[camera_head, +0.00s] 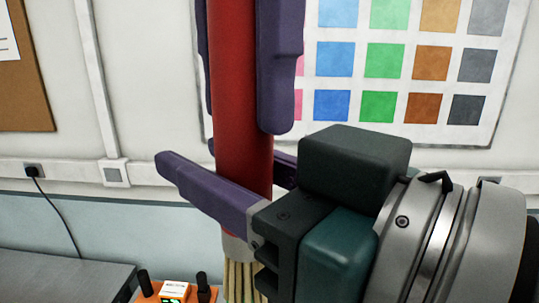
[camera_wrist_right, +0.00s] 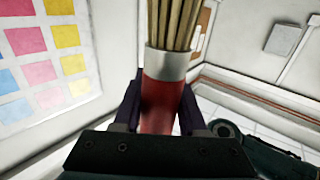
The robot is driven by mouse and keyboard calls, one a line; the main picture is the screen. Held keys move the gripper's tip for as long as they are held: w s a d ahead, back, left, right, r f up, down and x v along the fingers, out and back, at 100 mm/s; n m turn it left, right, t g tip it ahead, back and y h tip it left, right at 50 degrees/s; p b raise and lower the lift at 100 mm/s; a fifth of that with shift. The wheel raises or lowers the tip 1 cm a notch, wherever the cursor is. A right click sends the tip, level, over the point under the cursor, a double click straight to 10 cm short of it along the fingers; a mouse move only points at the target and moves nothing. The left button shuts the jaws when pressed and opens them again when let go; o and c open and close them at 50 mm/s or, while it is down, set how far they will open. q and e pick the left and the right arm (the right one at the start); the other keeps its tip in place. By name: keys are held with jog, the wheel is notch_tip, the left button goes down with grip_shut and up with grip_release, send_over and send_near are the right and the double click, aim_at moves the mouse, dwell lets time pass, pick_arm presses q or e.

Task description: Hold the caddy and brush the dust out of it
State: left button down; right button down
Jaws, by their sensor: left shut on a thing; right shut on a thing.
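A brush with a thick red handle (camera_head: 242,155) hangs upright, bristles down. Its grey ferrule and tan bristles (camera_head: 240,280) run off the bottom edge of the head view. My left gripper (camera_head: 242,125) points down from above, its purple fingers on both sides of the handle, shut on it. My right gripper (camera_head: 188,157) reaches in level from the right, lower down, shut on the same handle just above the ferrule. The right wrist view shows the brush (camera_wrist_right: 160,95) between its fingers, bristles toward the picture's top. I cannot make out a caddy or dust.
An orange item (camera_head: 150,296) with a small white-and-green block and black upright pieces shows partly at the bottom. A grey surface (camera_head: 60,275) lies at lower left. The wall behind carries a color chart (camera_head: 422,135), a brown board (camera_head: 30,85) and a cable (camera_head: 60,215).

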pick_arm(q)
jog(key=c, duration=0.9)
grip_release()
jog(key=shift+w, duration=0.1)
jog(key=o, duration=0.5)
pick_arm(e)
jog(key=shift+a, duration=0.1)
pick_arm(q)
jog(key=shift+r, duration=0.1)
